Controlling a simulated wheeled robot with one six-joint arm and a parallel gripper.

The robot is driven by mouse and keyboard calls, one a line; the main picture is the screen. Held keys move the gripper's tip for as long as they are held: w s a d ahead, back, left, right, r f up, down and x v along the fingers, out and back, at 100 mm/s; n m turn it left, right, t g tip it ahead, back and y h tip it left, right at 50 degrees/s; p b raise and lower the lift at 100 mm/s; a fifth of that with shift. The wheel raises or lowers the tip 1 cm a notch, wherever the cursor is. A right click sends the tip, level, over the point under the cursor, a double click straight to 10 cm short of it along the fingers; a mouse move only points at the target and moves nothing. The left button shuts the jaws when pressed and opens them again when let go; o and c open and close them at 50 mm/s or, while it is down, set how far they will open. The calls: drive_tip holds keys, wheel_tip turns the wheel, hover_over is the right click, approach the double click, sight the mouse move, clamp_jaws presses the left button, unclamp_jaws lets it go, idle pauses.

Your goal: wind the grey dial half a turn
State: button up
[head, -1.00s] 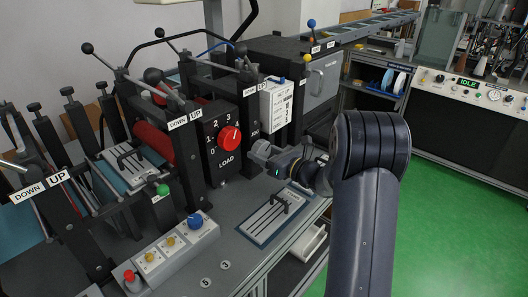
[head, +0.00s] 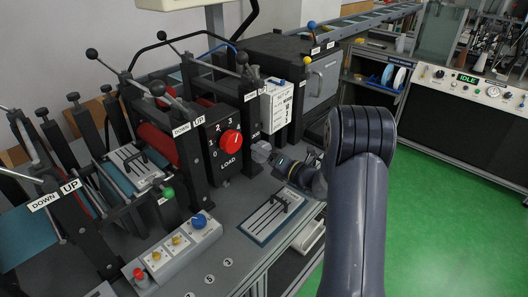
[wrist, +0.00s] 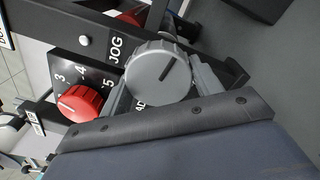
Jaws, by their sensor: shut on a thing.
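The grey dial (wrist: 158,72) is a round ribbed knob with a dark pointer line on its face, beside the word JOG in the wrist view. The line slants toward the upper right of that picture. My gripper (wrist: 160,88) has one finger on each side of the dial and is shut on it. In the head view the grey dial (head: 261,152) is small, at the tip of my gripper (head: 268,156), right of the red LOAD dial. Its pointer is too small to read there.
The red LOAD dial (head: 231,143) with its numbered scale sits close to the left of my gripper. A white panel (head: 277,107) stands behind it. A framed plate with a black handle (head: 270,217) lies on the bench below. Green floor is open at the right.

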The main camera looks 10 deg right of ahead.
drive_tip(key=shift+m, duration=0.3)
drive_tip(key=o, duration=1)
drive_tip(key=shift+c, duration=0.2)
drive_tip(key=shift+s+d, duration=0.1)
drive_tip(key=b+v, duration=0.1)
drive_tip(key=v, duration=0.9)
drive_tip(key=shift+s+d, duration=0.1)
drive_tip(key=shift+s, duration=0.2)
